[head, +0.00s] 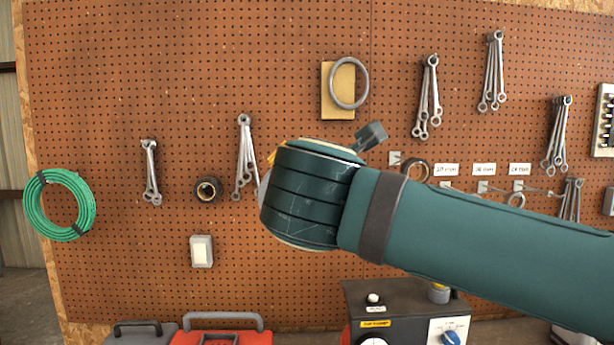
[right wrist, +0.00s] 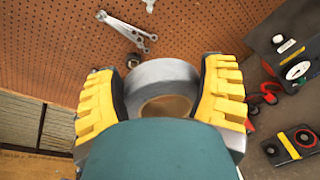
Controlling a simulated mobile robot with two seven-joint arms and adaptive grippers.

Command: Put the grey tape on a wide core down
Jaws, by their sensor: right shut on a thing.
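The grey tape on a wide core (right wrist: 160,76) shows in the right wrist view, with its tan core opening facing my camera. My right gripper (right wrist: 162,88) has its yellow ribbed fingers on both sides of the roll and is shut on it. The lower part of the roll is hidden behind my teal wrist. My left gripper is in neither view.
A pegboard (head: 110,80) holds wrenches (head: 151,172), a green hose coil (head: 60,205), a dark tape roll (head: 208,190) and a grey ring (head: 348,82) over a yellow block. Below stand a red toolbox (head: 228,337) and a dark control box (head: 400,300).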

